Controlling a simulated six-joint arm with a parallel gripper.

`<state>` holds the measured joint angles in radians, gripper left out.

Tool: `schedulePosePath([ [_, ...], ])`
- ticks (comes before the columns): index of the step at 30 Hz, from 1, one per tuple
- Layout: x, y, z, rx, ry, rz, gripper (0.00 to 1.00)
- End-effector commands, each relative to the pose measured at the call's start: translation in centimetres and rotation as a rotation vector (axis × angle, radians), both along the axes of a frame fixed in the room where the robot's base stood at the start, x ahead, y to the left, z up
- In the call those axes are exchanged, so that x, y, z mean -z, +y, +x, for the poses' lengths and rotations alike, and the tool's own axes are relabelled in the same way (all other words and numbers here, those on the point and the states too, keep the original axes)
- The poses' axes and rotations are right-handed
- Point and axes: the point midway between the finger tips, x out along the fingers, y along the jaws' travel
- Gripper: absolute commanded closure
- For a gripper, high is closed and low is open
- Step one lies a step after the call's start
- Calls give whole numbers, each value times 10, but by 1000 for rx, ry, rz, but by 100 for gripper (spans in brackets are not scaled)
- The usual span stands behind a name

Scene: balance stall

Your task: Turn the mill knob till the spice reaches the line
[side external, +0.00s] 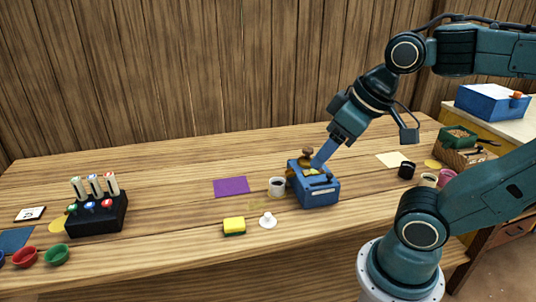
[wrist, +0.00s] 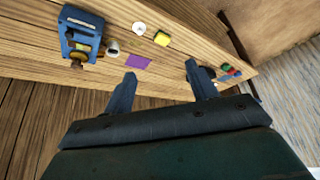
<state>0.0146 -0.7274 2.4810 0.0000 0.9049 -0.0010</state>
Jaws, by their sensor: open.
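The blue mill (side external: 318,193) stands on the table, with a brass knob (side external: 307,153) on top. In the wrist view the mill (wrist: 80,30) is at the upper left, its brownish knob (wrist: 77,63) facing down the picture. My gripper (side external: 318,166) overlaps the mill in the side view. In the wrist view my gripper (wrist: 160,68) is open and empty, its fingers wide apart, with the mill to the left of both fingers and clear of them. A white cup (side external: 277,186) with dark contents stands beside the mill. The spice level and the line are too small to make out.
A purple mat (side external: 231,187), a yellow sponge (side external: 234,227) and a white knobbed piece (side external: 268,220) lie left of the mill. A black rack (side external: 97,217) with coloured pieces stands further left. A dark cup (side external: 407,170) and green box (side external: 458,138) are at right.

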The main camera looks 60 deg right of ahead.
Motion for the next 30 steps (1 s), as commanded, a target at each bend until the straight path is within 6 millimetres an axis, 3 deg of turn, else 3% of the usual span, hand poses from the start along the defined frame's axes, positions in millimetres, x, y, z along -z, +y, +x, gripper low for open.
schedulePosePath([
  [7, -13, -17, 27, 76, 54, 1, 42],
  [14, -23, -50, 65, 181, 127, 8, 42],
  [21, -25, -94, 103, 289, 203, 27, 42],
  [30, -11, -163, 141, 423, 295, 62, 42],
])
